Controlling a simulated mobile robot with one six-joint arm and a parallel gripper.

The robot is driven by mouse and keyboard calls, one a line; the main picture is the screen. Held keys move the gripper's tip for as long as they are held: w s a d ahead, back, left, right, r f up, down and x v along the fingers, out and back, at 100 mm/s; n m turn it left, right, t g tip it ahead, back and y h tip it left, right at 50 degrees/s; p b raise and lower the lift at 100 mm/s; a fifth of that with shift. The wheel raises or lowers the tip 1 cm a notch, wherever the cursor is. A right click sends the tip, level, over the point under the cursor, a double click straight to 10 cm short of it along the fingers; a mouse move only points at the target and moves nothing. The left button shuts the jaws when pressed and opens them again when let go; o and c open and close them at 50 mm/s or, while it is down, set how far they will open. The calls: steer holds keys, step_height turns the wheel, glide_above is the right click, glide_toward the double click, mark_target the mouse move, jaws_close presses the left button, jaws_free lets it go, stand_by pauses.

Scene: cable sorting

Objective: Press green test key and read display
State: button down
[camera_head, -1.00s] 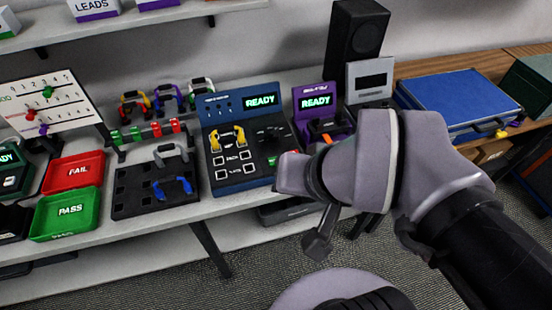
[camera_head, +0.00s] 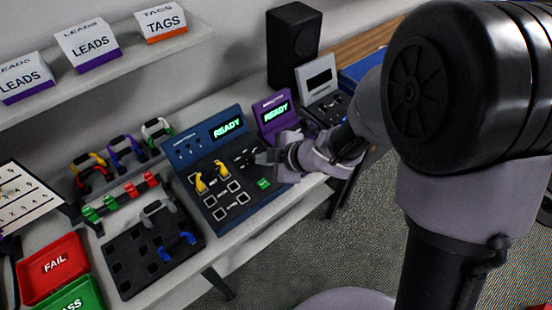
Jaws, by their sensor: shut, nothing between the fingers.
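The blue test station (camera_head: 186,165) stands on the bench, tilted in the view. Its display (camera_head: 228,126) reads READY in green letters. The green test key (camera_head: 264,183) is at the lower right of its panel and is uncovered. A yellow lead (camera_head: 212,177) is seated across the panel's upper left sockets. My gripper (camera_head: 262,157) is shut and empty, over the right part of the panel by the dark knob, above and slightly beyond the green key. I cannot tell its exact height over the panel.
A purple unit (camera_head: 271,115), also showing READY, stands just right of the station, close to my wrist. A black rack (camera_head: 128,264) holds a grey and a blue lead at left. The red FAIL tray (camera_head: 54,262) lies farther left.

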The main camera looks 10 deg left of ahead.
mark_target(266, 185)
step_height(266, 185, down, 9)
steer(key=b, duration=0.8)
steer(key=shift+b, duration=0.3)
steer(key=shift+r, duration=0.1)
stand_by(1.4)
steer(key=shift+f, duration=0.4)
steer(key=shift+f+b, duration=0.4)
steer(key=shift+b, duration=0.15)
stand_by(0.5)
steer(key=shift+r+p, duration=0.8)
steer(key=shift+p, duration=0.05)
steer(key=shift+r, duration=0.1)
